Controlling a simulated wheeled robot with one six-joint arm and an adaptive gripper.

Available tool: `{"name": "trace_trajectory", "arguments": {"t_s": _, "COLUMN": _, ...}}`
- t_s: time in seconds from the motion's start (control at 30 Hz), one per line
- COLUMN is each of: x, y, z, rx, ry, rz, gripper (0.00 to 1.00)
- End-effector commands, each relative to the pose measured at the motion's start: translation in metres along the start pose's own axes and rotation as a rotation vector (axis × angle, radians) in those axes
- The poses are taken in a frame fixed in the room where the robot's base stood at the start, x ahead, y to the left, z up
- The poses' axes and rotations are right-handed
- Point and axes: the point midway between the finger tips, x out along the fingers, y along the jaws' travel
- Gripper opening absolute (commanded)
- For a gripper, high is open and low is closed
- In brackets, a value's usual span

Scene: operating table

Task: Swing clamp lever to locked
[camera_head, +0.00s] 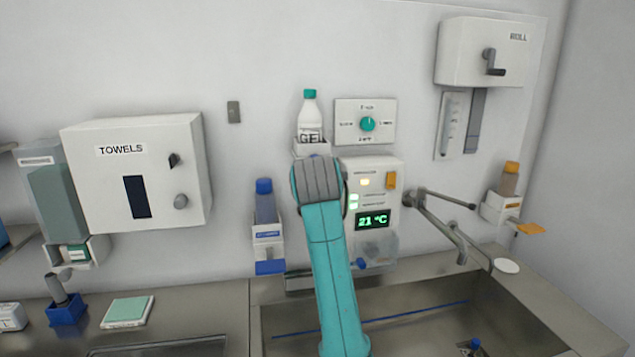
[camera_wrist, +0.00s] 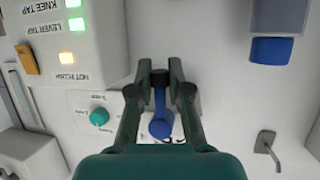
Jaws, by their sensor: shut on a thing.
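In the wrist view a blue lever (camera_wrist: 160,125) with a rounded end lies between the fingers of my gripper (camera_wrist: 161,78). The fingers are shut on the lever. I take it for the clamp lever; no locked mark shows beside it. In the head view my arm covers my gripper and the lever, in front of the wall just left of the control box (camera_head: 387,175).
The gel bottle (camera_head: 310,115) stands just above my arm, and a dial plate (camera_head: 348,108) is beside it. A blue-capped bottle (camera_head: 265,203) is to the left. A bent tap (camera_head: 435,218) juts out at right over the sink (camera_head: 420,330).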

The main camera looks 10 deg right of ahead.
Motion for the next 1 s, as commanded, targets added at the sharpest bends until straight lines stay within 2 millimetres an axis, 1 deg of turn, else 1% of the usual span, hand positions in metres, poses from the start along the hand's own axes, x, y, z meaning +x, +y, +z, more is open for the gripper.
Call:
{"name": "trace_trajectory", "arguments": {"t_s": 0.53, "x": -0.0001, "y": -0.0039, "z": 0.0023, "rx": 0.021, "ry": -0.010, "rz": -0.014, "gripper": 0.00}}
{"name": "trace_trajectory", "arguments": {"t_s": 0.57, "x": -0.0001, "y": -0.0039, "z": 0.0024, "rx": 0.021, "ry": -0.010, "rz": -0.014, "gripper": 0.22}}
{"name": "trace_trajectory", "arguments": {"t_s": 0.6, "x": -0.0001, "y": -0.0040, "z": 0.0024, "rx": 0.021, "ry": -0.010, "rz": -0.014, "gripper": 0.32}}
{"name": "trace_trajectory", "arguments": {"t_s": 0.63, "x": -0.0001, "y": -0.0039, "z": 0.0023, "rx": 0.021, "ry": -0.010, "rz": -0.014, "gripper": 0.40}}
{"name": "trace_trajectory", "arguments": {"t_s": 0.67, "x": -0.0001, "y": -0.0037, "z": 0.0022, "rx": 0.021, "ry": -0.010, "rz": -0.013, "gripper": 0.43}}
{"name": "trace_trajectory", "arguments": {"t_s": 1.0, "x": -0.0024, "y": -0.0021, "z": 0.0008, "rx": 0.022, "ry": -0.006, "rz": -0.011, "gripper": 0.43}}
